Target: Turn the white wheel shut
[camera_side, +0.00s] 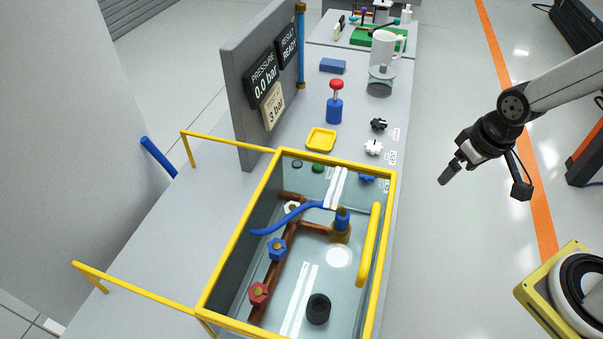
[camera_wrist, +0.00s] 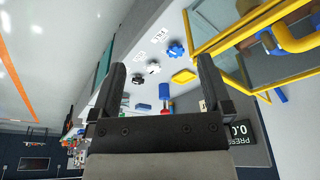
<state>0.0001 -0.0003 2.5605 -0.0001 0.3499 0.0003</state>
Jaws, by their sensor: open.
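The white wheel (camera_side: 373,147) sits on the grey bench near its right edge, between a black wheel (camera_side: 378,124) and a blue wheel (camera_side: 367,177) partly hidden by the tank frame. My gripper (camera_side: 449,173) is open and empty, off the bench's right side and apart from the wheel. In the wrist view the white wheel (camera_wrist: 153,67) shows between my open fingers, at a distance, with the blue wheel (camera_wrist: 176,48) and black wheel (camera_wrist: 138,79) on either side.
A yellow-framed glass tank (camera_side: 390,215) with pipes and valves inside stands in front of the wheels. A panel (camera_side: 240,100) reads 0.0 bar.

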